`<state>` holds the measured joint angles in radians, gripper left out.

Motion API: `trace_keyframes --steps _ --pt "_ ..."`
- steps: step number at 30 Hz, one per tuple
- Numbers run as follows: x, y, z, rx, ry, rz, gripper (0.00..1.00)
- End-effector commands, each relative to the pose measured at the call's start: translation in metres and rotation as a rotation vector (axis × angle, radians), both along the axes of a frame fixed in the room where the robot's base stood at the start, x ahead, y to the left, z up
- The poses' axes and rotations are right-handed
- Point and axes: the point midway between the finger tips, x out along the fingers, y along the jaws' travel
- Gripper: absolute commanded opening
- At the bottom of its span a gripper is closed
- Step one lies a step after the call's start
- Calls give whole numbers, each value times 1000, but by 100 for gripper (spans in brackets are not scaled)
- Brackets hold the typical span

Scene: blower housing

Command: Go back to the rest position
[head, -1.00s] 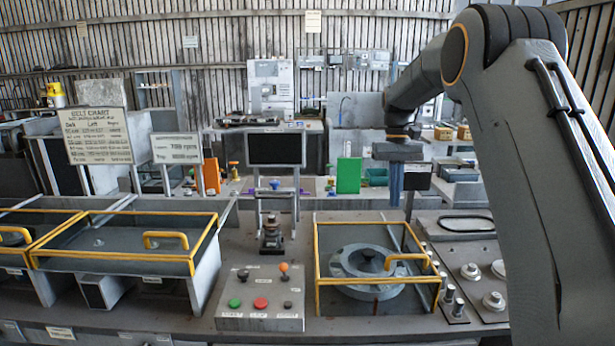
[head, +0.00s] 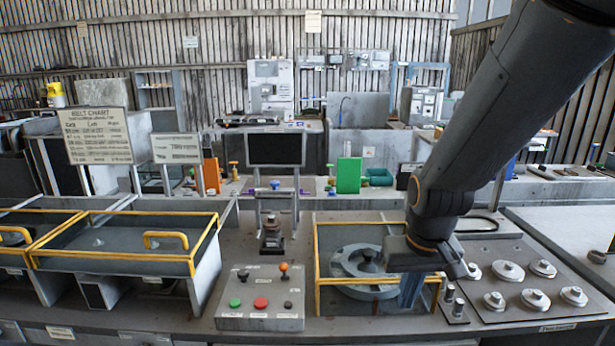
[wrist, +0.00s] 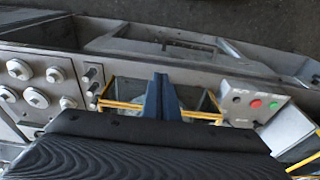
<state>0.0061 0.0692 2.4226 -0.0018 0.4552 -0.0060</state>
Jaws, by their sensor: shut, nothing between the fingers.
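My gripper (head: 410,298) hangs in the head view over the right side of the yellow-framed guard (head: 345,222) that surrounds a round grey blower housing (head: 345,274). Its blue fingers point down and are together, with nothing between them. The wrist view also shows the closed fingers (wrist: 160,80) in front of the yellow frame. I cannot tell how high the tips are above the housing. My gripper and forearm hide the right part of the guard and some of the bench behind it.
A button box (head: 261,298) stands left of the guard. Small posts (head: 449,296) and a plate with several round knobs (head: 534,300) lie to the right. A black screen (head: 275,149), a green block (head: 348,175) and a belt chart sign (head: 97,136) stand farther back.

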Motion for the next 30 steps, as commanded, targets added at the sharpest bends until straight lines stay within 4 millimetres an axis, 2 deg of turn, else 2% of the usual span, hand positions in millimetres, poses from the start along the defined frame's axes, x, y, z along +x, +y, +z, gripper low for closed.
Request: trace_keyframes --steps 1,6,17,24,30 --pt "-12 1 -3 1 -7 0 0" --pt "-46 3 -14 2 -39 -1 0" --pt "-45 3 -68 2 31 1 0" --pt "-49 3 -114 1 97 4 0" --pt "-52 3 -132 1 130 5 0"
